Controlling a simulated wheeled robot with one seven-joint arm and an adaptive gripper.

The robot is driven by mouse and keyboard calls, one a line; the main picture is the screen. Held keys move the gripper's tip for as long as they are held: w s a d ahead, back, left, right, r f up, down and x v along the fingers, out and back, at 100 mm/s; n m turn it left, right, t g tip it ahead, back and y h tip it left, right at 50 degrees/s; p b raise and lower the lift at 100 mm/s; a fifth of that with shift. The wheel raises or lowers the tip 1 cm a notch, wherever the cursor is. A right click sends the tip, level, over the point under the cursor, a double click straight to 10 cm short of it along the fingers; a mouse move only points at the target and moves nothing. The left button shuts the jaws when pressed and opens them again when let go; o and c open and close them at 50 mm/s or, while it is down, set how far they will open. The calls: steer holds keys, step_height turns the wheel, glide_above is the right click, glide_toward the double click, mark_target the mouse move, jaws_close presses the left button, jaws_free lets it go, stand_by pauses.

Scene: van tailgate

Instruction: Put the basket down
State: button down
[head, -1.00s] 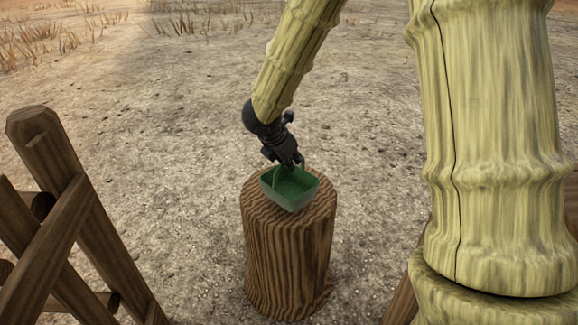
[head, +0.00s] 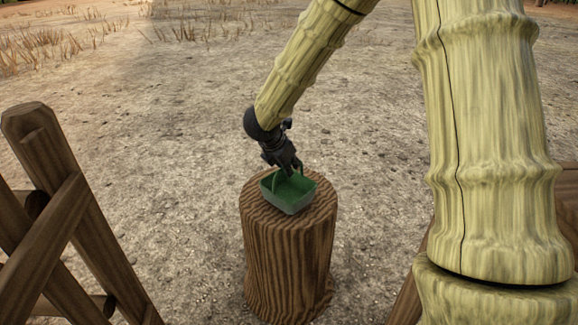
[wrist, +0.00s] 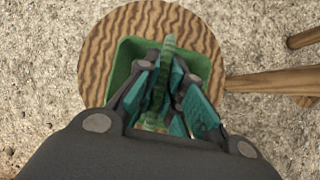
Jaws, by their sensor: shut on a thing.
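The green basket (head: 290,198) is at the top of a wooden stump (head: 288,262) in the head view. Its rim also shows around my fingers in the wrist view (wrist: 122,66). My gripper (head: 287,172) is shut on the basket's handle, which rises between the fingers in the wrist view (wrist: 167,50). The basket looks upright and lies within the outline of the stump top (wrist: 97,55). I cannot tell for certain whether its underside touches the wood. My fingers hide part of the basket's inside.
A wooden rail structure (head: 75,215) stands at the left of the head view, apart from the stump. Wooden bars (wrist: 275,81) show right of the stump in the wrist view. Open sandy ground (head: 180,120) lies around the stump.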

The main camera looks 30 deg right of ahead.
steer(key=c, duration=1.5)
jaws_free()
steer(key=shift+f, duration=0.1)
steer(key=shift+a+r, duration=0.2)
steer(key=shift+r, duration=0.35)
steer(key=p+v, duration=0.4)
steer(key=v, duration=0.7)
steer(key=s+a+f+m+g+y, duration=0.1)
steer(key=s+a+f+m+y, duration=0.3)
steer(key=f, duration=0.6)
steer(key=s+a+f+m+g, duration=0.1)
steer(key=s+a+f+m, duration=0.1)
steer(key=s+a+f, duration=0.65)
steer(key=s+a+f+m+g+y, duration=0.1)
steer(key=s+a+f+m+y, duration=0.15)
steer(key=f, duration=0.95)
steer(key=s+f+m, duration=0.4)
steer(key=s+f, duration=0.1)
steer(key=s, duration=0.2)
steer(key=s+f+m, duration=0.4)
steer(key=s+f, duration=0.1)
steer(key=s, duration=0.2)
steer(key=s+d+f+m, duration=0.1)
steer(key=s+f+m, duration=0.3)
steer(key=s, duration=0.3)
steer(key=shift+f+h, duration=0.35)
steer(key=shift+f, duration=0.45)
